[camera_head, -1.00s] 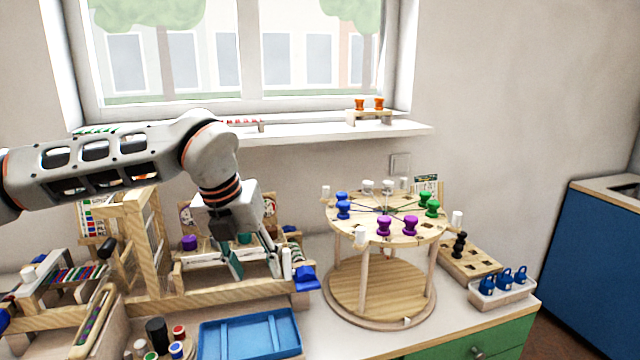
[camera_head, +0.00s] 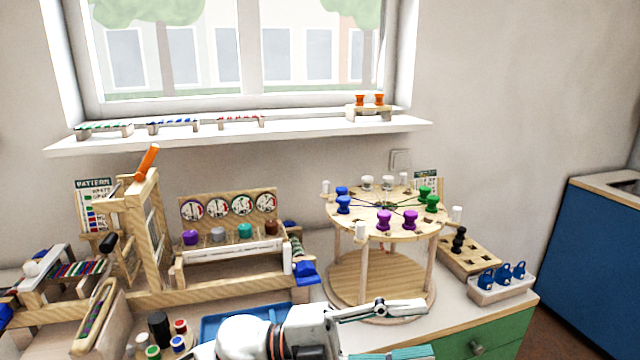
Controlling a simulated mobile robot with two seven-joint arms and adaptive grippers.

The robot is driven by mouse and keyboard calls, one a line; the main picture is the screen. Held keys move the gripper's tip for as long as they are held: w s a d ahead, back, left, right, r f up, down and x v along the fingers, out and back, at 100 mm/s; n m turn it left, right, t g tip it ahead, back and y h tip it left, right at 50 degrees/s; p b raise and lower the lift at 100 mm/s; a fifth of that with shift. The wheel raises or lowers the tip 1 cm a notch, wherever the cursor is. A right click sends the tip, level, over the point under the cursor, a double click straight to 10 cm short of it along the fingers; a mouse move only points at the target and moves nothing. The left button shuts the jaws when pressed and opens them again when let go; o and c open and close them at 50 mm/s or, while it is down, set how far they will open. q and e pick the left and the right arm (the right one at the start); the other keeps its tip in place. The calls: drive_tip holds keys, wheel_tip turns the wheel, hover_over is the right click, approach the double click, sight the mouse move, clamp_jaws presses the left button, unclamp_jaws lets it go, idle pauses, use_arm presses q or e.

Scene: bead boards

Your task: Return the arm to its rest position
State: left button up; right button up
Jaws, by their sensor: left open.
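My left gripper (camera_head: 428,329) is low in the camera_head view, at the bottom edge right of centre. Its fingers point right and are spread apart, with nothing between them. One finger lies in front of the round wooden stand's base (camera_head: 345,287); the other, with a teal pad, is partly cut off by the frame. My white left arm (camera_head: 240,338) shows in part along the bottom edge and covers part of the blue tray (camera_head: 215,325). My right gripper is not in view.
A two-tier round stand (camera_head: 375,222) carries blue, green, purple and white pegs. A wooden dial panel (camera_head: 232,205) and a wooden tower (camera_head: 145,235) stand at left. A white box of blue weights (camera_head: 500,291) is at right.

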use_arm(q)
drive_tip(key=w+a+f+n+t+y, duration=0.45)
drive_tip(key=a+f+n+t, duration=0.4)
drive_tip(key=n, duration=0.25)
drive_tip(key=w+a+f+n+t+y, duration=0.45)
drive_tip(key=a+f+n+t, duration=0.25)
drive_tip(key=f+n+t, duration=0.3)
drive_tip(key=s+a+f+n+g+y, duration=0.3)
drive_tip(key=s+a+f, duration=0.5)
drive_tip(key=f, duration=0.4)
drive_tip(key=s+a+f+n+g+y, duration=0.3)
drive_tip(key=s+a+f+n+y, duration=0.2)
drive_tip(key=s+a+f, duration=0.4)
wheel_tip(320, 180, down, 4)
drive_tip(key=shift+s+f+y, duration=0.2)
drive_tip(key=shift+s+y, duration=0.3)
